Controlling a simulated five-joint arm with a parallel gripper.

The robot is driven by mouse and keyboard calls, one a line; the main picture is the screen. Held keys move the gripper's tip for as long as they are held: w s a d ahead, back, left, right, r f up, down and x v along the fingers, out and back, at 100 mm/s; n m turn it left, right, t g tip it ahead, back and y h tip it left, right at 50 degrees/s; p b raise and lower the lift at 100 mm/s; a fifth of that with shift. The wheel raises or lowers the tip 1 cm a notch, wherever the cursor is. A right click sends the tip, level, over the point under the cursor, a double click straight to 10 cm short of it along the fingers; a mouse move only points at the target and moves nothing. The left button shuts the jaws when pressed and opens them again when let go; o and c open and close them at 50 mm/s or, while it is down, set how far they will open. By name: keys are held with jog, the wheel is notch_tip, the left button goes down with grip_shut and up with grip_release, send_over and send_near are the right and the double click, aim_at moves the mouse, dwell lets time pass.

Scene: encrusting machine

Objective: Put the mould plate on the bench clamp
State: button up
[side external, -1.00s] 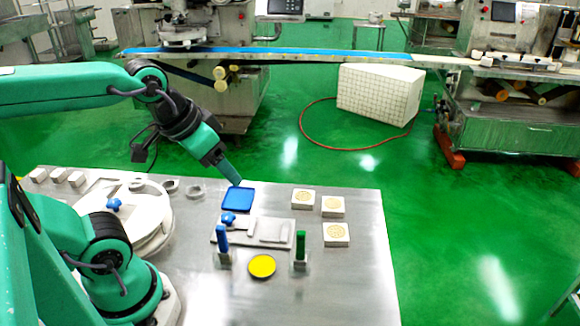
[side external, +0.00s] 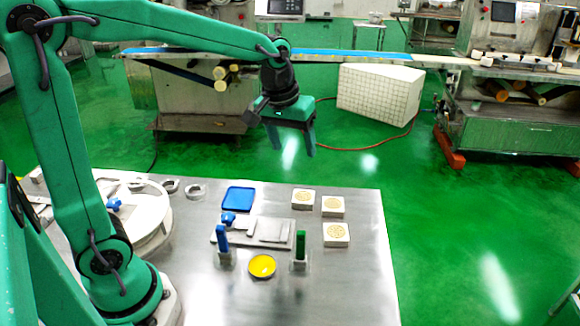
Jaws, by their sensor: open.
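The bench clamp (side external: 222,237) is a low, pale metal fixture with a blue knob in the middle of the steel bench. A flat grey rectangular plate (side external: 272,231), apparently the mould plate, lies on the right part of the clamp; the view is too small to tell how exactly it is seated. My gripper (side external: 292,149) is open and empty, fingers pointing down. In the picture it is well above the bench, up and to the right of the clamp, touching nothing.
A blue tray (side external: 239,198) lies behind the clamp. Blue (side external: 222,240) and green (side external: 300,246) upright handles and a yellow dish (side external: 262,266) stand in front. Pale patterned blocks (side external: 336,234) sit to the right. A white round platter (side external: 150,222) is at left. The bench's front right is clear.

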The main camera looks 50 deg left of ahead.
jog(key=w+f+n+g, duration=0.1)
jog(key=w+f+n, duration=0.1)
jog(key=w+f, duration=0.5)
jog(key=n+g, duration=0.2)
send_over(333, 203)
jog(key=f, duration=0.7)
jog(key=shift+s+a+f, duration=0.2)
jog(key=shift+f, duration=0.1)
jog(key=shift+w+f, duration=0.2)
jog(key=shift+f, duration=0.15)
jog(key=shift+f, duration=0.1)
jog(key=shift+f, duration=1.2)
jog(key=shift+f, duration=0.1)
jog(key=shift+d+f, duration=0.15)
jog(key=shift+f, duration=1.1)
jog(key=shift+d+f, duration=0.1)
jog(key=shift+f, duration=1.15)
